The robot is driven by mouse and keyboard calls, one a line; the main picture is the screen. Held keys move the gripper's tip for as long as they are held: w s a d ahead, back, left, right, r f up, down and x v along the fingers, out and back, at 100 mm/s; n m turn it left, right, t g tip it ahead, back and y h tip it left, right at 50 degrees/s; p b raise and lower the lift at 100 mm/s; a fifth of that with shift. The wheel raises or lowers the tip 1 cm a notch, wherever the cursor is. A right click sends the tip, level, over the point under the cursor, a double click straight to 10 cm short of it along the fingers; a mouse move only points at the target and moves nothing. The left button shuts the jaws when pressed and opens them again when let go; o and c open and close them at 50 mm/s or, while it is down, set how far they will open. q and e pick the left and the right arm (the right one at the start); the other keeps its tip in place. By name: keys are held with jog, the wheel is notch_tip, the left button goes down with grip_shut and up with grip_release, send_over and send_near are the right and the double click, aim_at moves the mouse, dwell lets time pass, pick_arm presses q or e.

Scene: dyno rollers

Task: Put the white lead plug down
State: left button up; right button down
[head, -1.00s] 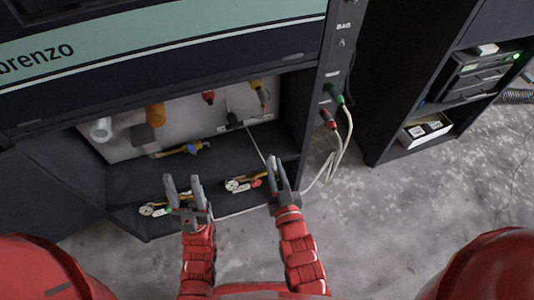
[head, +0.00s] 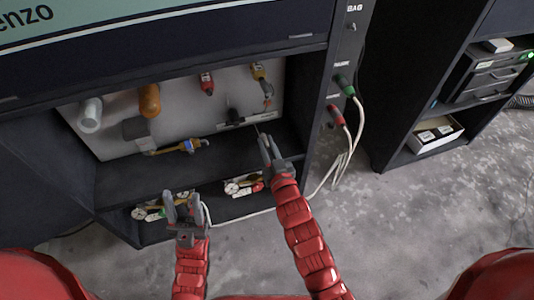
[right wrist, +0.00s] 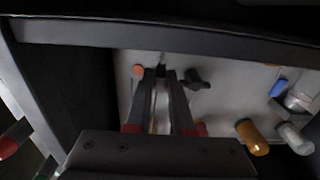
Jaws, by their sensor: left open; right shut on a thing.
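My right gripper (head: 264,143) is inside the cabinet opening, in front of the back panel. It is shut on a small dark piece, which I take to be the white lead plug (right wrist: 161,71); its outline is mostly hidden between the fingers in the right wrist view. The right gripper (right wrist: 166,75) points at the pale panel there. The white lead (head: 240,218) runs along the lower front of the cabinet. My left gripper (head: 182,205) is open and empty in front of the lower shelf, with part of the white lead close beside it.
The back panel (head: 180,115) holds an orange cylinder (head: 149,100), a white cylinder (head: 90,115) and red and yellow plugs. Gauge sets (head: 243,187) lie on the lower shelf. Green (head: 343,84) and red (head: 336,117) plugs with white cables stick out of the right post.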

jog(key=shift+w, duration=0.25)
notch_tip(320, 180, down, 4)
jog(key=shift+r+b, duration=0.25)
jog(key=shift+b, duration=0.85)
